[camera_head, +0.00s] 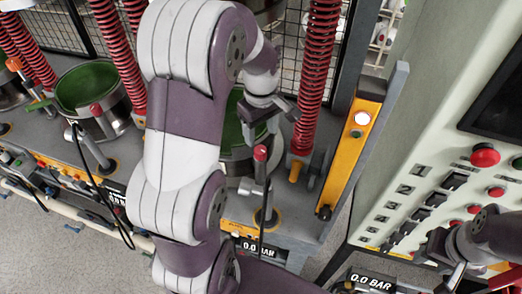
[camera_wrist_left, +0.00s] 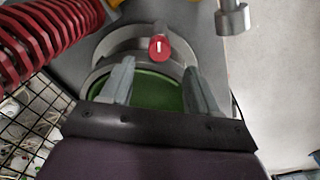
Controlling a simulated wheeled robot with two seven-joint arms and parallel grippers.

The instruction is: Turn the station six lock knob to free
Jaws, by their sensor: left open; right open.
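A red lock knob (camera_head: 260,153) with a white mark stands on a grey post at the press station before my left arm. In the left wrist view the same knob (camera_wrist_left: 159,47) is just beyond the fingertips, roughly centred between them, with its white mark running nearly up and down. My left gripper (camera_head: 271,112) is open and empty near the knob, apart from it; its fingers (camera_wrist_left: 158,72) are spread over a green round dish (camera_wrist_left: 157,93). My right gripper (camera_head: 440,246) is open at the right, beside the control panel. No station number is readable.
Red coil springs (camera_head: 318,70) and a yellow upright (camera_head: 357,130) flank the station. A black cable hangs below the knob, near a 0.0 BAR display (camera_head: 262,248). Another green-lined press (camera_head: 90,88) with its own red knob stands left. A control panel (camera_head: 440,165) with red buttons stands right.

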